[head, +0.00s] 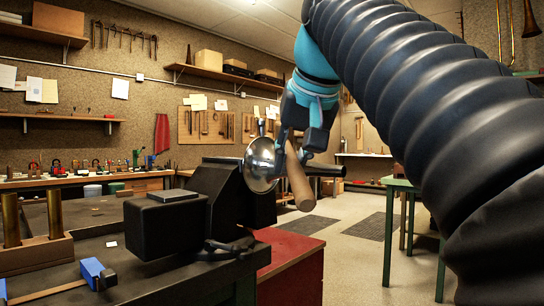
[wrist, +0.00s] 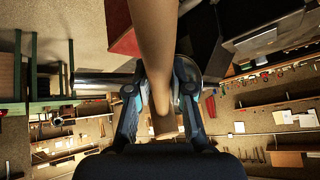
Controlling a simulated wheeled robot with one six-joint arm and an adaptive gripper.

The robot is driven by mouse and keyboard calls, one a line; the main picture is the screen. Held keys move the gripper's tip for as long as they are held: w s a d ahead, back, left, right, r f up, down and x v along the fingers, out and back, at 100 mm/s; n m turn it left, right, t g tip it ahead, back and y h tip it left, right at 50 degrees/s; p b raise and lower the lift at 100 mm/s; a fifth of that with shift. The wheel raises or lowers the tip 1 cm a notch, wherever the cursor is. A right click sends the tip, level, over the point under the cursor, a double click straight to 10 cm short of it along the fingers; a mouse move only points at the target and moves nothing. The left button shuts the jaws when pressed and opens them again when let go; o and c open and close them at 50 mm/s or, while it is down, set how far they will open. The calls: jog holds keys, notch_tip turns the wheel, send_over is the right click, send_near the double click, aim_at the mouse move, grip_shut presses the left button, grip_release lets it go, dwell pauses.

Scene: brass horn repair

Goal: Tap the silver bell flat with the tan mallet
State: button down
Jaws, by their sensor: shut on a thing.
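The silver bell (head: 261,168) stands with its shiny round face on the black block stand in the middle of the head view. My gripper (head: 293,146) is just right of the bell, its fingers partly overlapping the bell's edge. It is shut on the tan mallet (head: 299,181), which slants down to the right beside the bell. I cannot tell whether the mallet touches the bell. In the wrist view the mallet (wrist: 163,45) runs from the top edge down between both fingertips (wrist: 160,90). A grey rounded surface behind the right finger may be the bell.
A black block stand (head: 235,195) and a dark box (head: 165,226) sit on the dark bench (head: 185,283). A dark horizontal bar (head: 326,171) extends right, behind the mallet. Brass tubes (head: 55,212) stand at left. A red cabinet (head: 290,262) is below; open floor lies right of it.

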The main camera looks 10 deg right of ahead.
jog(key=shift+s+a+r+p, duration=0.1)
jog(key=shift+s+r+p, duration=0.1)
jog(key=shift+r+p, duration=0.55)
jog(key=shift+s+r+p, duration=0.15)
jog(key=shift+r+p, duration=0.45)
jog(key=shift+r, duration=0.1)
